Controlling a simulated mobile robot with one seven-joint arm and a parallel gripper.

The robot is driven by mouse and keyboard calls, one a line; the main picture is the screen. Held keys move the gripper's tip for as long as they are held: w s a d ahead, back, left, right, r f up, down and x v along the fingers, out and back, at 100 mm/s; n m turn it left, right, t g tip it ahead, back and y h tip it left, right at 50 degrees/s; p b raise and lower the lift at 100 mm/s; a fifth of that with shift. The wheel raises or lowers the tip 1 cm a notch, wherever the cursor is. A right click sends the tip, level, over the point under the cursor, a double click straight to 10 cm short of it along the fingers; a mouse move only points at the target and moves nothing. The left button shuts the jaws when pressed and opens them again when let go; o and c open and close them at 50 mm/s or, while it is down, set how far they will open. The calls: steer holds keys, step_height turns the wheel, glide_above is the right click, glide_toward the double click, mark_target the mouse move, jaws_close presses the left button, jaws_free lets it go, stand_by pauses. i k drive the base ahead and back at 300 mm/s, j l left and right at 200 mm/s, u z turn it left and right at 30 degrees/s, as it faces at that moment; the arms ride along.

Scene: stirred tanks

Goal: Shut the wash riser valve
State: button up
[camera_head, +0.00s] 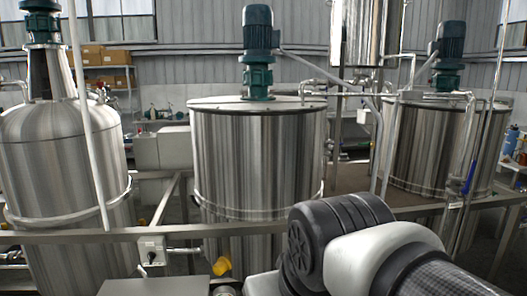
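Several vertical pipes run beside the tanks, and I cannot tell for certain which is the wash riser. A small blue part, possibly a valve lever (470,177), shows on the pipework in front of the right tank (432,150). It looks upright along the pipe, but it is too small to tell its setting. My arm crosses the lower right, below and left of this blue part. My gripper is out of the frame.
A middle tank (255,165) and a domed left tank (62,150) stand behind a grey rail (90,236). A small grey box (152,250) and a yellow part (221,265) sit below the rail. Slanting pipes cross between the tanks.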

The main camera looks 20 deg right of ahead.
mark_target(471, 175)
steer(key=l, duration=0.6)
steer(key=l+z, duration=0.1)
steer(key=l, duration=0.55)
steer(key=i+l, duration=0.1)
steer(key=l, duration=0.5)
steer(key=l+z, duration=0.1)
steer(key=l, duration=0.55)
steer(key=i+l, duration=0.15)
steer(key=l, duration=1.05)
steer(key=i+l+z, duration=0.1)
steer(key=l, duration=0.55)
